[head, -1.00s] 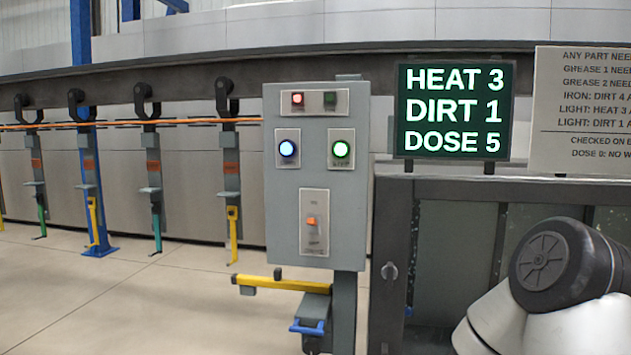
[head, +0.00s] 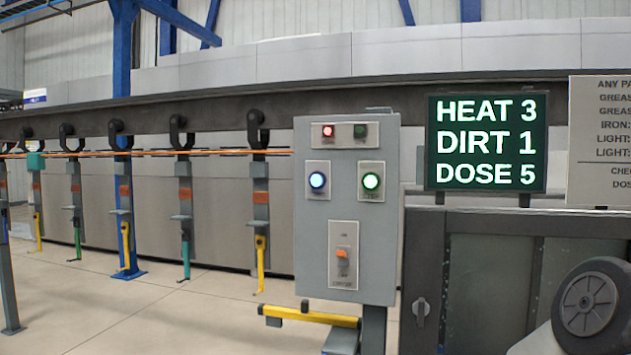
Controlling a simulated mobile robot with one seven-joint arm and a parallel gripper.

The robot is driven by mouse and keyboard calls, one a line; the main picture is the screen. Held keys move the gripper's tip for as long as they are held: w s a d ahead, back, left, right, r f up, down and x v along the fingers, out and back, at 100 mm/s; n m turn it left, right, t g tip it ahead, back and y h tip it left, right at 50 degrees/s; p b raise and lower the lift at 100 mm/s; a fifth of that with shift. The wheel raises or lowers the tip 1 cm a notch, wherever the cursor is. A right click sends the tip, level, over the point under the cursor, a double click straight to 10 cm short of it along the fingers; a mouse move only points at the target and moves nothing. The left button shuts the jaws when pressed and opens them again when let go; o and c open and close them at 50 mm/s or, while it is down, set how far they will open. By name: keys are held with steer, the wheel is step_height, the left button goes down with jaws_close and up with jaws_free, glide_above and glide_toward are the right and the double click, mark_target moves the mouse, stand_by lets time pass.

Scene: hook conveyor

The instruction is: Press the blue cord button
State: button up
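The blue button (head: 317,180) is lit and sits on a small light plate at the left of the grey control box (head: 345,275). A lit green button (head: 371,181) is to its right on a matching plate. Above them are a lit red lamp (head: 328,131) and a dark green lamp (head: 360,131). An orange switch (head: 342,253) is on a plate below. No cord shows clearly at the blue button.
A screen (head: 487,142) reads HEAT 3, DIRT 1, DOSE 5. A text board (head: 600,140) is cut off at the right. A yellow bar (head: 310,316) juts left below the box. Several hooks hang from the rail at left.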

jaws_close()
stand_by(1.4)
